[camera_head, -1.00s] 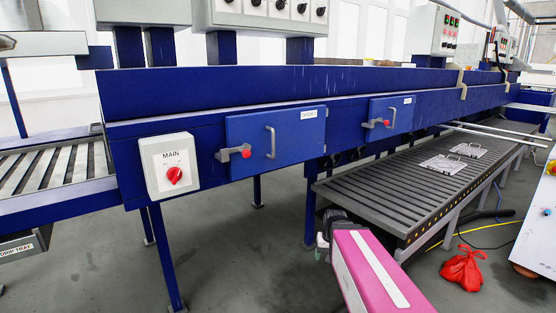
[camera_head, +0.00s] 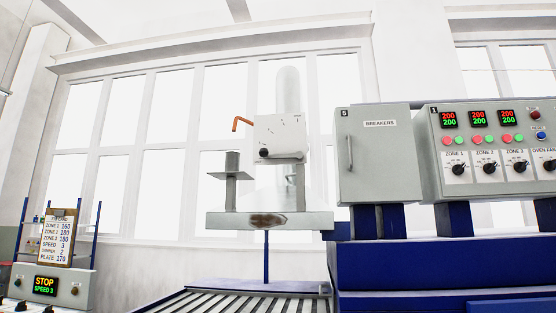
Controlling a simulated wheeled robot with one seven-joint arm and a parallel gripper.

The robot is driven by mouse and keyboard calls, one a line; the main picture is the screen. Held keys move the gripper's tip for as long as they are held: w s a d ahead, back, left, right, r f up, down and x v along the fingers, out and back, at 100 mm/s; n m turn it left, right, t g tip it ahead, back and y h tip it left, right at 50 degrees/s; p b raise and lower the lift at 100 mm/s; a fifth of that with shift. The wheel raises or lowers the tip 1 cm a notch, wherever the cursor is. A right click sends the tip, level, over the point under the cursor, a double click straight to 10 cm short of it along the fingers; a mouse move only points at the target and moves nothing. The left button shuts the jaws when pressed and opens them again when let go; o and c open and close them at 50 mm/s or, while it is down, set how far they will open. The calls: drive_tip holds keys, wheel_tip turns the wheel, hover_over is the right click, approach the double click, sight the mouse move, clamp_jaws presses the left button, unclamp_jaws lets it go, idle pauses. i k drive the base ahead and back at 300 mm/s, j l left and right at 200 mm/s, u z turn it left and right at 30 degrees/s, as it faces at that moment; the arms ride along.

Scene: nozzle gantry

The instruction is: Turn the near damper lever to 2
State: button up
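A white plate (camera_head: 281,136) with small dark marks stands in front of a pale round duct (camera_head: 289,88), above a grey metal hood (camera_head: 270,219). A bent orange-brown lever (camera_head: 242,123) sticks out at the plate's upper left, its end pointing down. It may be the damper lever, but I see no label naming it. A black knob (camera_head: 264,153) sits at the plate's lower left. The marks are too small to read, so the lever's setting cannot be told. My gripper is not in view.
A grey breakers cabinet (camera_head: 376,154) and a zone control panel (camera_head: 490,150) stand right, on a blue frame (camera_head: 440,262). A slatted conveyor (camera_head: 235,301) runs below the hood. At left, a job card (camera_head: 59,238) stands above a display (camera_head: 46,286) reading STOP, SPEED 3.

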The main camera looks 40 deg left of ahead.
sight(263, 152)
drive_tip(key=u, duration=2.2)
